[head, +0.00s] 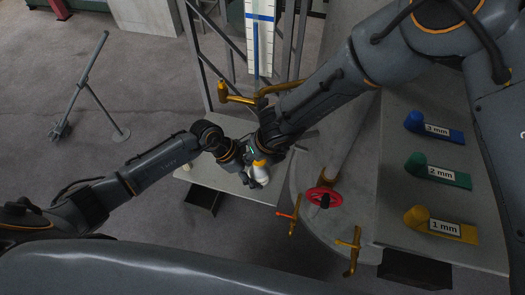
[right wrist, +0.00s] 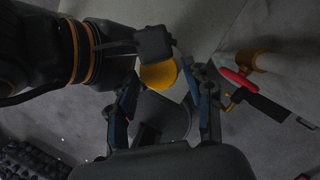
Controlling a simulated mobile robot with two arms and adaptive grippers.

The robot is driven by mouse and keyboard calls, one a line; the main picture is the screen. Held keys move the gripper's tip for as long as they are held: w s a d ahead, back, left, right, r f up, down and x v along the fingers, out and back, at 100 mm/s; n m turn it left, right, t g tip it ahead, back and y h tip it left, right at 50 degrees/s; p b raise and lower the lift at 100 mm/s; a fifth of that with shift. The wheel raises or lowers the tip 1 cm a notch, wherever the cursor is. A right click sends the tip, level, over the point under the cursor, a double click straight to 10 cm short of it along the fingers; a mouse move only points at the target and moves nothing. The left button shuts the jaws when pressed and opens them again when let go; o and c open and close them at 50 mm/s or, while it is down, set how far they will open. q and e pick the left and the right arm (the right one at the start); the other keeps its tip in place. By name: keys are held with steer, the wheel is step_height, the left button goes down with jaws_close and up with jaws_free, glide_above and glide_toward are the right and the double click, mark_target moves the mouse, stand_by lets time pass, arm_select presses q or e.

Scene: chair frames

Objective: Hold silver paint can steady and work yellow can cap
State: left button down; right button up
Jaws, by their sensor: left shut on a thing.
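The silver paint can (head: 259,176) with its yellow cap (head: 259,162) stands on a small grey table. My left gripper (head: 246,163) reaches it from the left and is shut on the can; its fingers are small and partly hidden. In the right wrist view, the round yellow cap (right wrist: 158,75) shows from above, with part of my left gripper (right wrist: 153,44) beside it. My right gripper (right wrist: 160,80) is open, with one finger on each side of the cap in this view. I cannot tell whether the fingers touch it. The can body is mostly hidden there.
The small grey table (head: 208,177) has bare room left of the can. A red handwheel (head: 324,197) and yellow-handled valves (head: 352,250) are close on the right. Blue, green and yellow labelled blocks (head: 440,225) sit on the right-hand panel. A metal frame (head: 215,65) stands behind.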

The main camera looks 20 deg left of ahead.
steer(key=shift+r, duration=1.45)
